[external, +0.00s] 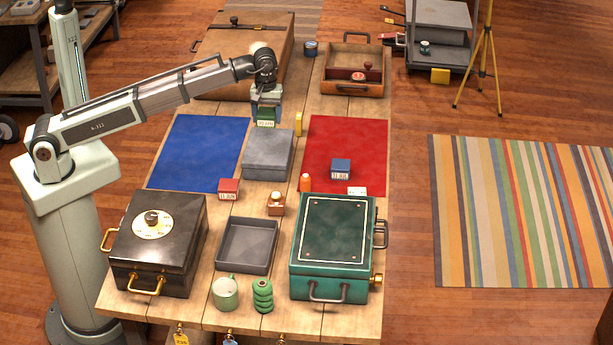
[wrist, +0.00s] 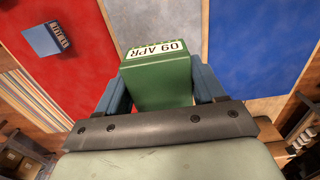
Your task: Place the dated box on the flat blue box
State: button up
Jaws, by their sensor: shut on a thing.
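My gripper (external: 266,101) is shut on a green box (external: 265,119) and holds it above the far middle of the table. In the wrist view the green box (wrist: 158,82) sits between my two blue-grey fingers, and its white label reads "09 APR". A flat blue rectangle (external: 198,152) lies on the table to the left of and nearer than my gripper; it also shows in the wrist view (wrist: 245,45). I cannot tell its thickness. A small blue box (external: 341,167) with a barcode-like label rests on a flat red rectangle (external: 355,130).
A grey box (external: 268,154) stands between the blue and red areas. A small red box (external: 228,185) with a label sits by the blue area's near right corner. A black case (external: 150,248), an open grey tray (external: 247,243) and a green case (external: 333,237) stand in front.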

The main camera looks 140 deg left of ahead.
aim_at(267, 112)
jog(key=shift+f, duration=4.25)
jog(key=shift+f, duration=0.1)
jog(key=o, duration=1.1)
notch_tip(267, 112, up, 12)
jog(key=shift+r, duration=0.15)
